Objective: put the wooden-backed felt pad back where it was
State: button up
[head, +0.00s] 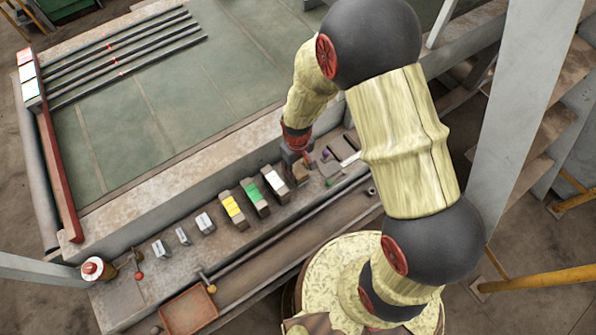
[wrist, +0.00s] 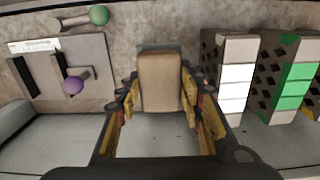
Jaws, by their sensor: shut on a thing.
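The wooden-backed felt pad (wrist: 160,82) is a tan block with a grey edge at its far end. In the wrist view it stands between the two fingers of my gripper (wrist: 161,100), which is shut on it. In the head view the pad (head: 300,172) shows small and brown just below my gripper (head: 298,157), right of the white-topped hollow brick. I cannot tell whether its underside touches the ledge. The felt face is mostly hidden.
White-topped (head: 273,179), green-topped (head: 254,195) and yellow-topped (head: 232,209) hollow bricks stand in a row left of the pad. A grey plate (wrist: 95,50) with a purple knob (wrist: 74,86) lies on its other side. A red tray (head: 188,309) lies at front left.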

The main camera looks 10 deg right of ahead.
aim_at(298, 172)
jog(key=shift+w+d+f, duration=0.1)
jog(key=shift+w+f, duration=0.1)
jog(key=shift+f, duration=0.15)
jog(key=shift+w+f, duration=0.1)
jog(key=shift+f, duration=1.5)
jog(key=shift+f, duration=0.1)
jog(key=o, duration=1.1)
